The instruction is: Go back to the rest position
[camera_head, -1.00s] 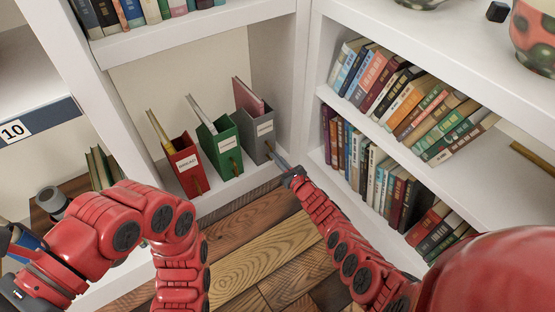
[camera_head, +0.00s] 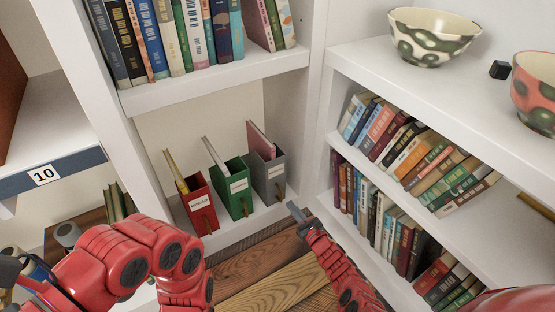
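My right gripper (camera_head: 298,213) shows small and dark at the end of my red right arm. It is over the floor, just in front of the shelf's bottom ledge, to the right of the grey magazine file (camera_head: 268,178). It is seen nearly edge-on, so its finger opening cannot be made out, and no held object shows. My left arm bends across the lower left, and its dark wrist end (camera_head: 22,290) is at the left edge. The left fingers cannot be made out there.
A red file (camera_head: 197,205) and a green file (camera_head: 232,187) stand beside the grey one. Bookshelves rise behind and to the right, with bowls (camera_head: 433,40) on the right top. A shelf marked 10 (camera_head: 45,176) is at left. Wooden floor (camera_head: 262,270) lies between my arms.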

